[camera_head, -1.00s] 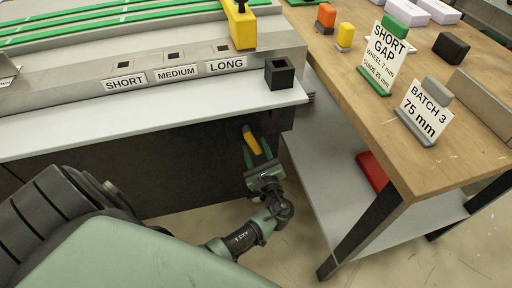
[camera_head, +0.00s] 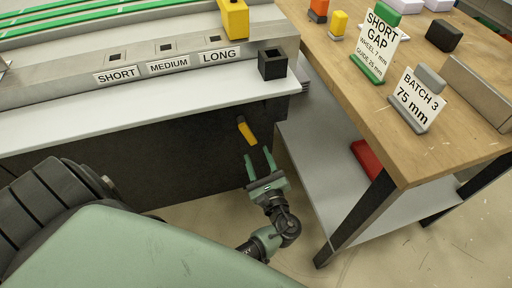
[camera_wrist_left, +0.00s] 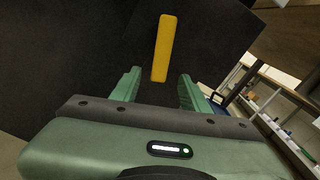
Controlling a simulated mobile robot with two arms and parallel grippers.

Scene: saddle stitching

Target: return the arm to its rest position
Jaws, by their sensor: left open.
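My left gripper (camera_head: 260,163) is open and empty in the head view, in front of the dark front panel of the machine (camera_head: 190,160). A yellow handle (camera_head: 246,130) on that panel lies just beyond the fingertips, with a visible gap. In the left wrist view the yellow handle (camera_wrist_left: 164,48) stands beyond and between the two spread green fingers (camera_wrist_left: 157,88), apart from them. My right gripper is not in view.
The machine's pale ledge (camera_head: 130,115) overhangs above the gripper, with a black square holder (camera_head: 272,64) at its right end. A wooden table (camera_head: 400,140) with signs stands at the right. A red object (camera_head: 367,158) lies on its lower shelf. Floor is clear below the gripper.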

